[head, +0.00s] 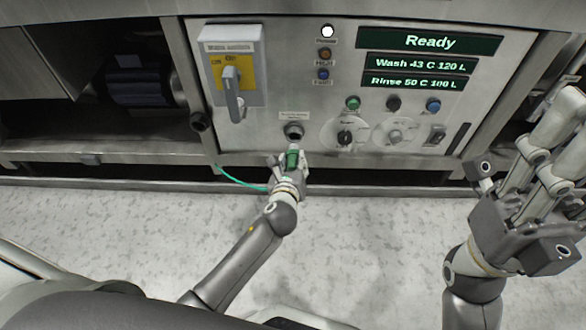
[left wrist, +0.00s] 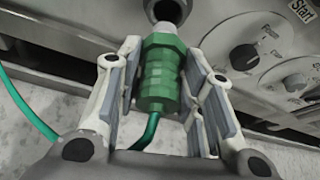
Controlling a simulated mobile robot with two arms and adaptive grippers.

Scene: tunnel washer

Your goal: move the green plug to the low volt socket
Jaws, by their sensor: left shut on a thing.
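The green plug (head: 292,158) is held upright between the fingers of my left gripper (head: 290,163). In the left wrist view the green plug (left wrist: 161,75) sits between both finger pads of the left gripper (left wrist: 165,85), its pale tip pointing at the socket. The low volt socket (head: 293,130) is a dark round hole under a small label on the panel; it also shows at the top of the left wrist view (left wrist: 168,9). The plug's tip is just below the socket mouth; I cannot tell whether they touch. My right gripper (head: 545,140) is open and empty at the right.
A green cable (head: 238,180) runs from the plug to the left. A ledge runs below; the floor in front is clear.

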